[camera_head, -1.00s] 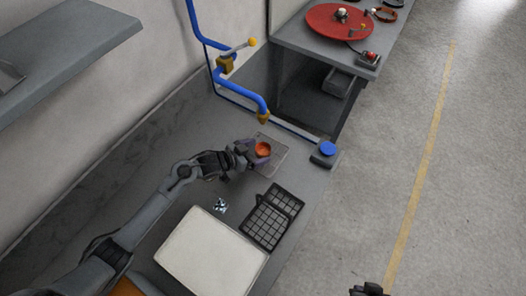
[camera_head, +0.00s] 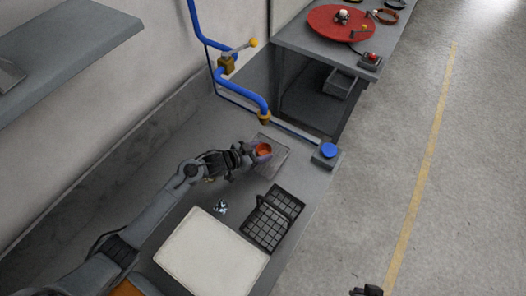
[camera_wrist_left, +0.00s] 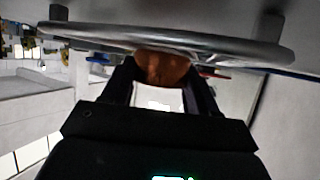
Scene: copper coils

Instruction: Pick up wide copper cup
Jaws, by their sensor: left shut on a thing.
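The wide copper cup (camera_head: 263,149) is orange-brown and sits over the grey tray (camera_head: 281,161) below the blue pipe's outlet. My left gripper (camera_head: 255,153) is at the cup, its fingers shut on it from the left. In the left wrist view the cup (camera_wrist_left: 162,67) shows between the two dark fingers of my left gripper (camera_wrist_left: 160,82); a large grey rim crosses in front of its upper part. Whether the cup touches the tray is hard to tell. Of my right arm only a dark end piece (camera_head: 367,290) shows at the bottom edge; its fingers cannot be made out.
A blue pipe (camera_head: 240,90) with a yellow-tipped lever (camera_head: 253,42) hangs above the cup. A blue button (camera_head: 328,150) stands at the bench corner. Black grid racks (camera_head: 272,217), a white board (camera_head: 211,252) and a small shiny piece (camera_head: 220,207) lie nearer.

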